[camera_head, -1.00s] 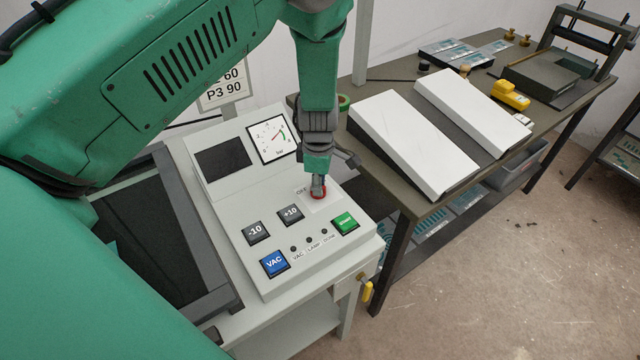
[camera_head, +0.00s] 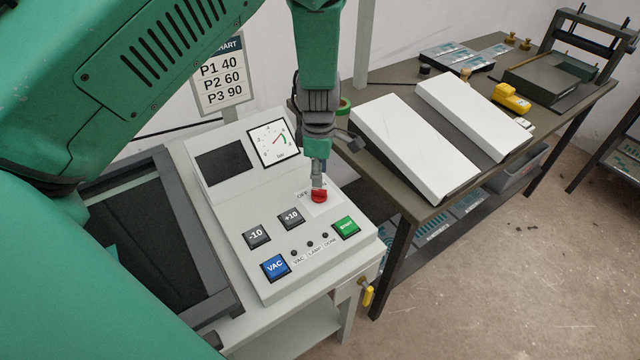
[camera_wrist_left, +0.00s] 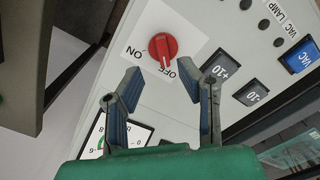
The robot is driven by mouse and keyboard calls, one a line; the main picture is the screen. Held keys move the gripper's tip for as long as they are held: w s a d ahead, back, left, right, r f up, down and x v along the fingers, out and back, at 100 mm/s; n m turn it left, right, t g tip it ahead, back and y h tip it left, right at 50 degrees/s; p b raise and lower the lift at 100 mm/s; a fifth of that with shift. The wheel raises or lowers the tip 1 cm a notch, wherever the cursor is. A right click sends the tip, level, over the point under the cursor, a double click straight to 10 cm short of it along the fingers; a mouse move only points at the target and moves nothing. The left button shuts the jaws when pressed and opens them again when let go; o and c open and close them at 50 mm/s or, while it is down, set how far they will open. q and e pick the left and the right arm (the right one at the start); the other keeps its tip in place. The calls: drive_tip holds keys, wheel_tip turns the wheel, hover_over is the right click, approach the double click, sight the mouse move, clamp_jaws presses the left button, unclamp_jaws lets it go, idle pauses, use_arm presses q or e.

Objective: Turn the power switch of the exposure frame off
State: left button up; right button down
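The exposure frame's power switch is a red rotary knob (camera_head: 319,195) on a white plate, also plain in the left wrist view (camera_wrist_left: 163,47). There its light pointer mark lies on the side nearer the OFF label (camera_wrist_left: 188,68), away from the ON label (camera_wrist_left: 134,52). My left gripper (camera_head: 319,180) is just above the knob in the head view. In the left wrist view its blue-padded fingers (camera_wrist_left: 167,105) are spread with nothing between them, and the knob lies beyond their tips. My right gripper is not in view.
The grey control panel (camera_head: 222,205) carries a gauge (camera_head: 273,142), a dark screen (camera_head: 223,164), -10 and +10 buttons, a blue VAC button (camera_head: 275,267) and a green button (camera_head: 346,227). A dark table (camera_head: 408,198) with white slabs stands to the right.

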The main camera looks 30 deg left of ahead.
use_arm(q)
wheel_tip(320, 180, up, 7)
drive_tip(key=shift+f, duration=0.1)
idle(0.5)
